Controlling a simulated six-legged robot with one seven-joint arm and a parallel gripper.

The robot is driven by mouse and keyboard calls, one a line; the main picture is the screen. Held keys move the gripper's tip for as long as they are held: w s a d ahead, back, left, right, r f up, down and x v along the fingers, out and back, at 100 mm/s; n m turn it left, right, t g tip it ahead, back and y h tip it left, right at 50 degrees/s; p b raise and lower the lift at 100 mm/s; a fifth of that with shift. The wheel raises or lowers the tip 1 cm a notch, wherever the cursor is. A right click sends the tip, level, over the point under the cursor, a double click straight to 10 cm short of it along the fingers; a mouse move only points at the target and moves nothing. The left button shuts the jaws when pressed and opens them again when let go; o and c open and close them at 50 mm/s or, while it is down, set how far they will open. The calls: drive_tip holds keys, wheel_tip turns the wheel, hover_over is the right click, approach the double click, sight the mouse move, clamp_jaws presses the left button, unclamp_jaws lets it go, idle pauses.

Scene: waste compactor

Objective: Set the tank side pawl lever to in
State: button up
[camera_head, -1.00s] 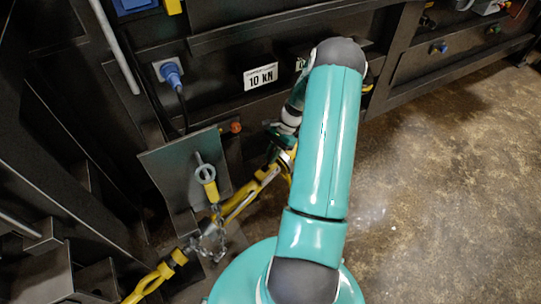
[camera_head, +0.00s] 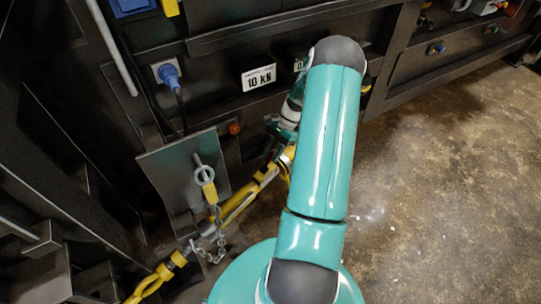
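A yellow ratchet-type tensioner (camera_head: 236,206) runs diagonally from the lower left up to my arm in the head view. Its upper end passes under my gripper (camera_head: 279,150) and my teal arm. I cannot make out a separate pawl lever or its setting; that part is small and partly covered. My gripper is at or very close to the tensioner's upper end. Its fingers are mostly hidden, so I cannot tell whether they are open, shut or touching it.
A grey plate (camera_head: 163,163) carries a ring pin with a yellow tag (camera_head: 209,192) and a chain (camera_head: 212,247) beside the tensioner. Open floor (camera_head: 440,190) lies to the right.

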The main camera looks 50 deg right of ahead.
drive_tip(key=v, duration=1.1)
drive_tip(key=shift+d+r, duration=0.2)
drive_tip(key=shift+r, duration=0.05)
